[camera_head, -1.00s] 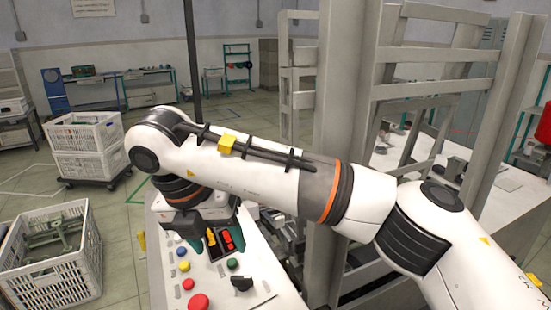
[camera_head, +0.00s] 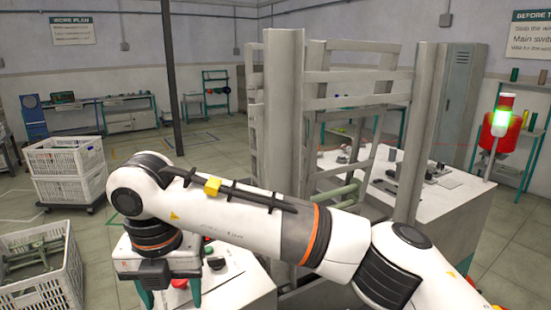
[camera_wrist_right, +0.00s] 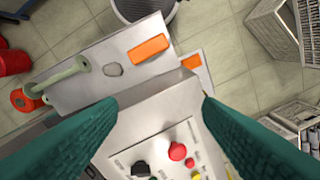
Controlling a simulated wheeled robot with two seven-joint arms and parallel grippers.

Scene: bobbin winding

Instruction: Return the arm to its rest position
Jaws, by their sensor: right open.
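My right arm (camera_head: 250,225) reaches from the lower right across the head view, bending down at its left end. My right gripper (camera_head: 170,292) hangs there beside the control panel (camera_head: 240,287), which the arm partly hides. In the right wrist view its teal fingers (camera_wrist_right: 160,105) are spread wide with nothing between them. Below them show the panel's red button (camera_wrist_right: 177,151) and black knob (camera_wrist_right: 140,168). My left gripper is not in view.
Grey machine posts (camera_head: 283,140) stand just behind my arm. Crates (camera_head: 65,170) stand at left. In the wrist view, a pale green spool (camera_wrist_right: 68,80) lies near an orange block (camera_wrist_right: 150,48).

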